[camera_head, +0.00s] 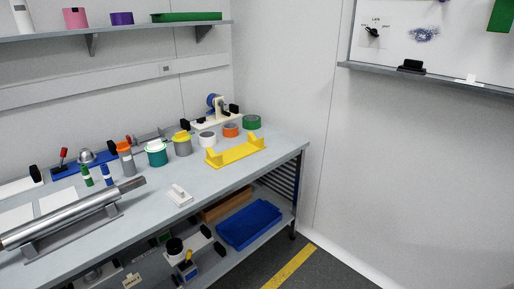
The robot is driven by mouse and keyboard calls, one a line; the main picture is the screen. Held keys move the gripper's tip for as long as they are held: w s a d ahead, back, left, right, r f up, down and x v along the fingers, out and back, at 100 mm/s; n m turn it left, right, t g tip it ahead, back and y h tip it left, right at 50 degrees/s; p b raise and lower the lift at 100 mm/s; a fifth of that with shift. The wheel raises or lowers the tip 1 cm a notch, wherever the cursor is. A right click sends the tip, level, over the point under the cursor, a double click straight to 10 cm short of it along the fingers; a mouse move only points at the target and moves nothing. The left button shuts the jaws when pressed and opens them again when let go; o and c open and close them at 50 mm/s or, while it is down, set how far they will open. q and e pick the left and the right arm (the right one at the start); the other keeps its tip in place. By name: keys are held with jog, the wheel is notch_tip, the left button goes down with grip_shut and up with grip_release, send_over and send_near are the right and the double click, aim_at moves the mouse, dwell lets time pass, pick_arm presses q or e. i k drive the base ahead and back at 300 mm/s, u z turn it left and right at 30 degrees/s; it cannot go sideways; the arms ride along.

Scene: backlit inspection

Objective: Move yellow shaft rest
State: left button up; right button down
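The yellow shaft rest (236,154) sits on the grey workbench (222,180), near its far right end. It is a long flat base with a raised support at each end, and nothing lies across it. A long metal shaft (70,218) lies on a separate grey rest (75,232) at the left of the bench. Neither of my grippers is in view.
Tape rolls and containers, among them a green roll (251,122) and an orange roll (231,130), stand behind the yellow rest. A small white block (179,195) lies front left of it. A blue tray (249,222) is on the lower shelf. The bench's right end is clear.

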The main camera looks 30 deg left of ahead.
aim_at(253, 145)
jog(key=u, duration=0.3)
jog(key=i, duration=1.05)
jog(key=u, duration=1.45)
jog(key=i, duration=0.85)
jog(key=u, duration=0.85)
